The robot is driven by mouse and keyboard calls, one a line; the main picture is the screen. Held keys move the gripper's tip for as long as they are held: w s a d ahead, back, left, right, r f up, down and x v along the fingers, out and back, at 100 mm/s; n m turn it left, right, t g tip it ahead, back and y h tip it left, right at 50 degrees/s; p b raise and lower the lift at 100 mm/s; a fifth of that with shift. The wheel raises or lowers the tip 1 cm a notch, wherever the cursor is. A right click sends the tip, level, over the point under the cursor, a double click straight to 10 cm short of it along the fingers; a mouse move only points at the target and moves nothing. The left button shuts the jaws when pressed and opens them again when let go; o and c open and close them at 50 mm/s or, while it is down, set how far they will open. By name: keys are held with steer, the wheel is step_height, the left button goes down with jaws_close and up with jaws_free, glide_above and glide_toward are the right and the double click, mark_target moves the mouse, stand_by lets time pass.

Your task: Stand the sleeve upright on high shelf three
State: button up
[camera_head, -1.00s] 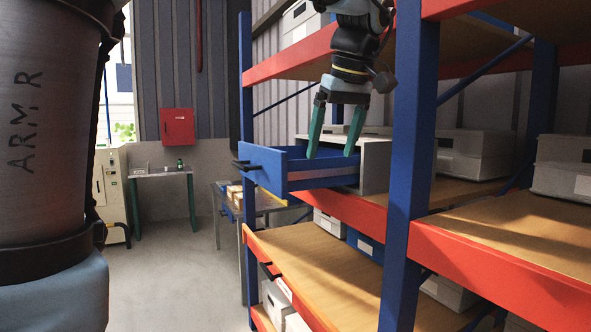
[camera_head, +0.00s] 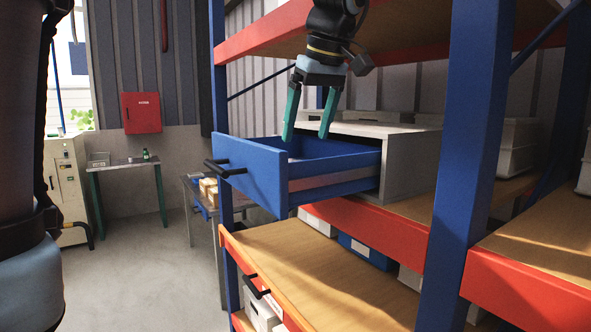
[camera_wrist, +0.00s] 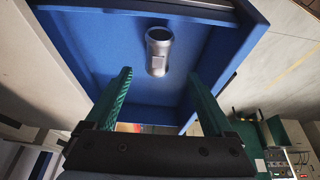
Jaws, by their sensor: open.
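A silvery metal sleeve (camera_wrist: 158,52) is inside the open blue drawer (camera_wrist: 115,50) in the wrist view.
The grey cabinet (camera_head: 411,165) stands on a red-edged rack shelf. A blue rack post (camera_head: 465,165) rises to the right, and a red beam (camera_head: 270,42) crosses above near my arm. A lower wooden shelf (camera_head: 300,260) has a clear top. Open floor (camera_head: 140,270) lies left.

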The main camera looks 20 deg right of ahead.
steer(key=x, duration=0.3)
steer(key=shift+f+p, duration=0.15)
steer(key=shift+p, duration=0.15)
steer(key=shift+p+x, duration=1.4)
steer(key=shift+x, duration=1.35)
steer(key=shift+d, duration=0.2)
jaws_close()
